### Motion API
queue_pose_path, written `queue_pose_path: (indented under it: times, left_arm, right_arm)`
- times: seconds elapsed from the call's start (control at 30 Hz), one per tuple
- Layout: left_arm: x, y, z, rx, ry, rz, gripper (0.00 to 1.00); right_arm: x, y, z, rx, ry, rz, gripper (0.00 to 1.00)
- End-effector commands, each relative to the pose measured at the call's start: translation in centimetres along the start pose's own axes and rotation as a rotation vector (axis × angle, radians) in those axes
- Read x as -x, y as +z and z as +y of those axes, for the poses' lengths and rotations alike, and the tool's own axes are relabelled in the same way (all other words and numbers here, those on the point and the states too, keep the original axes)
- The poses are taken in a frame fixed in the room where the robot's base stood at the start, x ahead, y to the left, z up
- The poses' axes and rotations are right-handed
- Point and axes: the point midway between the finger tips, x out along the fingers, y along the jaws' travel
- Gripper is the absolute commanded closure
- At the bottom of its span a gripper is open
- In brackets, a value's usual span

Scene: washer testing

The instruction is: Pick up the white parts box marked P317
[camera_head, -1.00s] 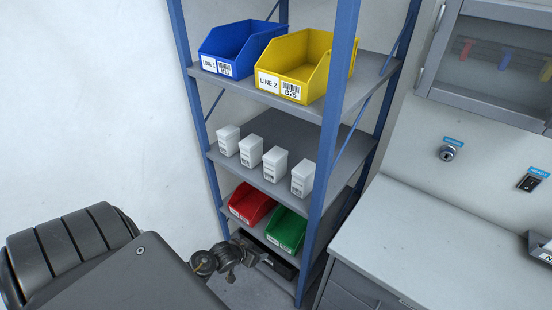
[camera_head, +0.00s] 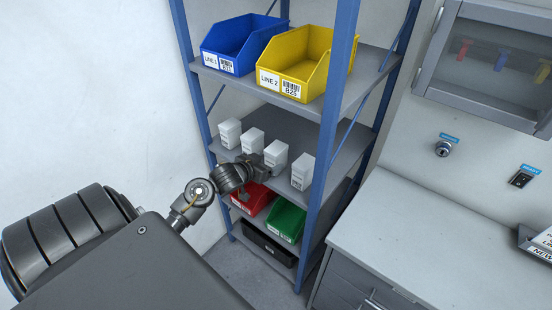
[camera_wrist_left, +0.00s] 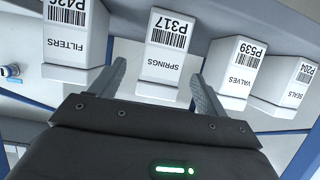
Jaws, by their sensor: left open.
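The white parts box marked P317, labelled SPRINGS, shows upside down in the left wrist view (camera_wrist_left: 165,60). It stands on the middle shelf in a row of similar white boxes. By the label order it is the third from the left in the head view (camera_head: 276,150). My left gripper (camera_head: 264,163) is open and empty at the front of the row, just before this box and partly covering the lower row. In the left wrist view its fingertips (camera_wrist_left: 158,72) lie either side of the box's outline; I cannot tell whether they reach around it.
Boxes marked FILTERS (camera_wrist_left: 72,35), VALVES P539 (camera_wrist_left: 243,62) and SEALS P204 (camera_wrist_left: 290,85) stand close beside it. Blue (camera_head: 228,62) and yellow (camera_head: 285,85) bins sit above, red (camera_head: 246,203) and green (camera_head: 288,217) bins below. A blue post (camera_head: 328,150) stands at the right.

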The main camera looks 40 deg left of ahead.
Motion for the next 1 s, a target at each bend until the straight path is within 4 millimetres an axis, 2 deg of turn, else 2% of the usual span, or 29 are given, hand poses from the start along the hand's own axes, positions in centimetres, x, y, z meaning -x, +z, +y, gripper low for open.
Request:
queue_pose_path:
  times: [0.27,0.47,0.6,0.9,0.93,1.0]
  left_arm:
    - [-1.1,-0.1,0.1,-0.001,0.001,0.000,0.25]
    - [-3.7,-0.9,-0.1,0.002,0.000,0.000,0.25]
    - [-5.4,-0.6,-0.2,0.001,0.001,-0.002,0.25]
    - [-6.0,-0.5,-0.1,-0.001,0.001,-0.001,0.25]
    - [-6.0,-0.5,-0.1,-0.001,0.001,-0.001,0.26]
    - [-6.0,-0.5,-0.1,-0.001,0.001,-0.001,0.35]
  right_arm:
    - [0.2,0.0,0.0,0.000,0.000,0.000,0.64]
    - [1.2,-0.1,0.0,-0.001,0.000,0.000,0.64]
    - [1.2,-0.1,0.0,-0.001,0.000,0.000,0.64]
    - [1.2,-0.1,0.0,0.000,0.000,0.000,0.64]
    - [1.2,-0.1,0.0,0.000,0.000,0.000,0.64]
    - [1.2,-0.1,0.0,0.000,0.000,0.000,0.64]
